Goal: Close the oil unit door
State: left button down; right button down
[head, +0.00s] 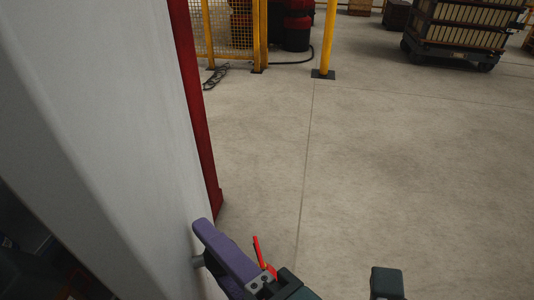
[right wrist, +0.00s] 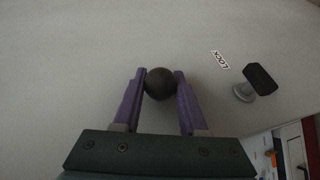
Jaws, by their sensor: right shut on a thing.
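The oil unit door is the large grey-white panel (head: 105,110) that fills the left of the head view. Its face also fills most of the right wrist view (right wrist: 90,50). My right gripper (right wrist: 160,80) is shut on a round black knob (right wrist: 160,84) on this panel, with one purple finger on each side. In the head view my right gripper (head: 205,235) sits at the panel's face, low in the picture, and hides most of the knob. A dark latch handle (right wrist: 258,80) beside a "LOCK" label (right wrist: 220,60) is to the right of the knob. My left gripper is out of view.
A red post or edge (head: 195,100) runs along the panel's right side. A yellow mesh fence (head: 228,28) and a yellow post (head: 327,38) stand farther back. A loaded cart (head: 465,25) is at the back right. The concrete floor between is clear.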

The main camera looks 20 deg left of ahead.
jog(key=shift+w, duration=0.1)
jog(key=shift+c, duration=2.2)
grip_release()
jog(key=shift+d, duration=0.1)
jog(key=v, duration=0.9)
jog(key=shift+s+d, duration=0.3)
jog(key=shift+r, duration=0.1)
